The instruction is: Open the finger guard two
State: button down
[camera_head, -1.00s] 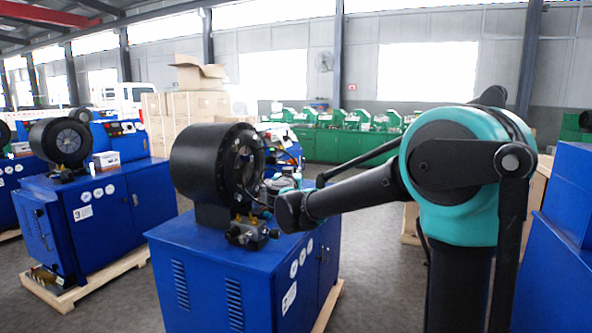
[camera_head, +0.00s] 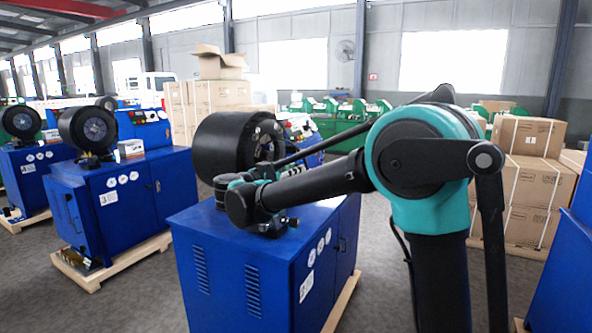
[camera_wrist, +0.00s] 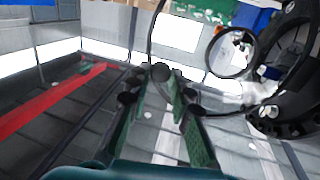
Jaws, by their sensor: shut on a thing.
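The crimper (camera_head: 265,270) in the middle is a blue cabinet with a black drum head (camera_head: 222,145) on top. Its die face shows in the head view, partly behind my arm, and its black edge is at the right of the wrist view (camera_wrist: 290,70). A thin black hoop, seemingly the finger guard (camera_wrist: 152,42), curves past my fingertips in the wrist view. My gripper (camera_wrist: 160,85) is shut on it, though the exact contact is hard to see.
Another blue crimper (camera_head: 120,205) stands on a pallet to the left, with floor between. Strapped cartons (camera_head: 520,180) are at the right, behind my arm. A blue cabinet edge (camera_head: 560,270) is at the far right. Green machines line the back.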

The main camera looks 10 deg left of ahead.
dwell(0.3)
jog(key=c, duration=1.4)
grip_release()
jog(key=shift+o, duration=0.2)
jog(key=shift+s+a, duration=0.1)
jog(key=v, duration=1.1)
jog(key=shift+s+a, duration=0.15)
jog(key=shift+s, duration=0.2)
jog(key=shift+s+a, duration=0.1)
